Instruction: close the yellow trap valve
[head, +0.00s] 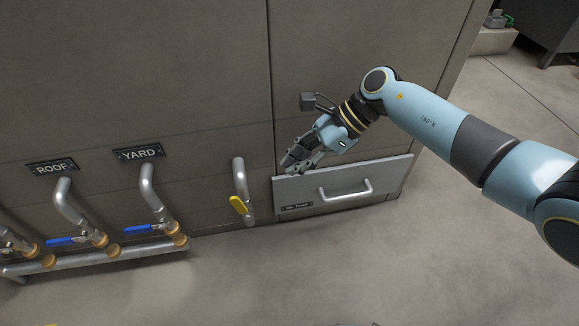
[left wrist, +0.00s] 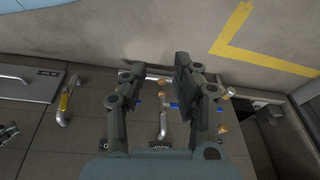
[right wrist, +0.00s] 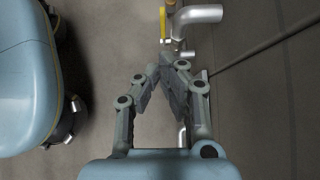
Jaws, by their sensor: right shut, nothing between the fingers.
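The yellow valve handle (head: 239,205) sits on the lower part of a bent grey pipe (head: 238,175) that comes out of the cabinet front, left of a drawer. It shows as a short slanted shape in the head view. My right gripper (head: 291,166) is shut and empty, right of the pipe and above the drawer, apart from the handle. In the right wrist view the yellow handle (right wrist: 162,22) stands just beyond my shut fingertips (right wrist: 168,64). In the left wrist view my left gripper (left wrist: 160,66) is open and empty; the yellow handle (left wrist: 65,101) is off to its left.
The drawer (head: 388,180) with its bar handle (head: 345,191) juts below my right gripper. A small grey latch (head: 308,101) is on the cabinet above. Blue-handled valves (head: 66,240) on pipes under ROOF and YARD signs stand left. The floor (head: 300,270) in front is clear.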

